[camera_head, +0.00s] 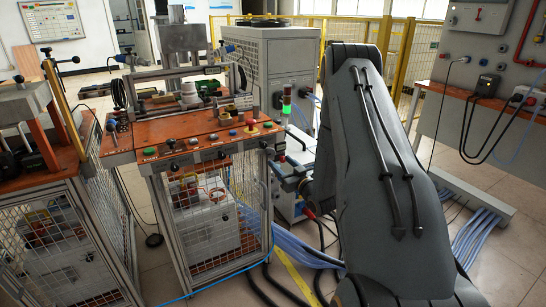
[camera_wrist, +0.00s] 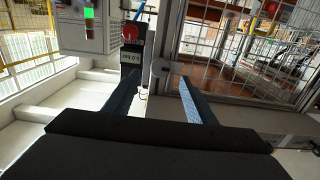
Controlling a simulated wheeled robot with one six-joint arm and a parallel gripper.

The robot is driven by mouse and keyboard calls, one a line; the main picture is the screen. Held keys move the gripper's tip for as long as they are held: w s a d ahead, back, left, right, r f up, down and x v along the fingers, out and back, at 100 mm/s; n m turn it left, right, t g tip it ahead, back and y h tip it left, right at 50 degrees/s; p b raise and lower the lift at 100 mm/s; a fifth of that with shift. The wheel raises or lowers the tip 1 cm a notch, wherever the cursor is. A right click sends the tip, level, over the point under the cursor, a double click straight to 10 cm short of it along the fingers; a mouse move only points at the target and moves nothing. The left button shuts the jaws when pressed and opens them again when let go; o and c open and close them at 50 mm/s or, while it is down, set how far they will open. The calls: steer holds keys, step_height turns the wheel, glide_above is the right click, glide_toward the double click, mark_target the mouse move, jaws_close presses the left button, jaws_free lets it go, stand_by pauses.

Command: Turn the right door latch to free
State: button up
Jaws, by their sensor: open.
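The cabinet's mesh door (camera_wrist: 230,55) fills the upper right of the wrist view. My gripper (camera_wrist: 160,79) is open, with one dark finger on each side of this round piece in the picture. I cannot tell whether the fingers touch it or how the latch is turned. In the head view the mesh-sided cabinet (camera_head: 158,205) stands left of my arm. My gripper (camera_head: 288,172) is small and partly hidden near its right side, and the latch cannot be made out.
A dark box with a red round button (camera_wrist: 130,32) is just left of the round piece. A grey cabinet with a green lamp (camera_head: 286,110) stands behind. Cables (camera_head: 310,253) run over the floor by the cabinet's foot. A yellow fence (camera_head: 400,50) is at the back.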

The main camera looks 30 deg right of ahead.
mark_target(271, 154)
steer(key=shift+w+a+p, duration=0.15)
steer(key=shift+w+p, duration=0.15)
steer(key=shift+w, duration=3.3)
steer(key=c, duration=1)
